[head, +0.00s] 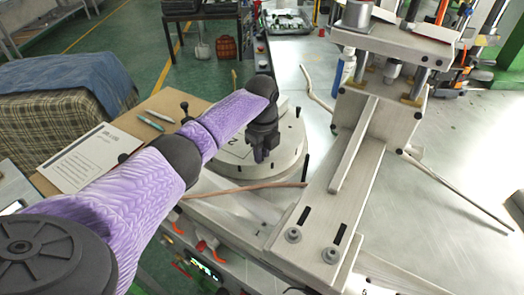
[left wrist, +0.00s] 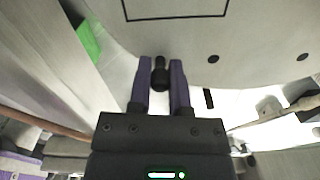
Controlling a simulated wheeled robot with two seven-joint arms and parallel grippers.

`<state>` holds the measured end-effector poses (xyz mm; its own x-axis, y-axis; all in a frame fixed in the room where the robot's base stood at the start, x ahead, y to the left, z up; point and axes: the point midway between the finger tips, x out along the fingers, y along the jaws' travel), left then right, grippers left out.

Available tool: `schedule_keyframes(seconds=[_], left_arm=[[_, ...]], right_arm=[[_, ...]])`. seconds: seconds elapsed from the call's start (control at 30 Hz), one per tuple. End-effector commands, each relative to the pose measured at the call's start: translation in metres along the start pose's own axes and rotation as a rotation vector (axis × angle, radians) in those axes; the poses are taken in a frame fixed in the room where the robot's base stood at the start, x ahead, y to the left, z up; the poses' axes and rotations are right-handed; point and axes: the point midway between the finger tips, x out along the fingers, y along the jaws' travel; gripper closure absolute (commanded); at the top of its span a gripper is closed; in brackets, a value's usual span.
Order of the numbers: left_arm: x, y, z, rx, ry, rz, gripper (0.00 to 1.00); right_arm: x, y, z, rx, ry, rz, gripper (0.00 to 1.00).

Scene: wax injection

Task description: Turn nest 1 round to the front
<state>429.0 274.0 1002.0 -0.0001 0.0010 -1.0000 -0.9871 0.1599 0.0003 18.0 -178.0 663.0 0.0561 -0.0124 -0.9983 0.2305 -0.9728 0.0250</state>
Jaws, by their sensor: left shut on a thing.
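The round pale turntable (head: 284,166) stands left of the press, with a black "2" mark (head: 230,142) on its top and several dark upright pegs near its rim. My left gripper (head: 262,154) points down over the front part of the disc. In the left wrist view its two purple fingers (left wrist: 160,88) are shut on a short black peg (left wrist: 160,74) that stands up from the disc (left wrist: 240,60). A part of a black outlined rectangle shows at the top of that view. No "1" mark is readable. My right gripper is in no view.
The metal press frame (head: 350,180) stands close to the right of the turntable. A brown rod or hose (head: 245,189) runs in front of the disc. A white sheet (head: 82,157) and pens lie on the board at left. The steel table (head: 455,150) is mostly clear at right.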

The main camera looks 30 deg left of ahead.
Motion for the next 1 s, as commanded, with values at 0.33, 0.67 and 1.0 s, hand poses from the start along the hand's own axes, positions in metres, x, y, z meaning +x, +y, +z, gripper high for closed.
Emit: schedule_keyframes(seconds=[0.33, 0.67, 1.0], left_arm=[[-0.0004, -0.0003, 0.0001, 0.000, 0.000, -0.001, 1.00], [-0.0005, -0.0003, 0.0001, 0.000, 0.000, -0.002, 1.00], [-0.0003, -0.0041, -0.0021, -0.029, 0.000, -0.002, 1.00]], right_arm=[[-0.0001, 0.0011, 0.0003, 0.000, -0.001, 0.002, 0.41], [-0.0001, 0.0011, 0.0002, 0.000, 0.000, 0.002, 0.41], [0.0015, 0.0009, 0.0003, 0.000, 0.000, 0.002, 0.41]])
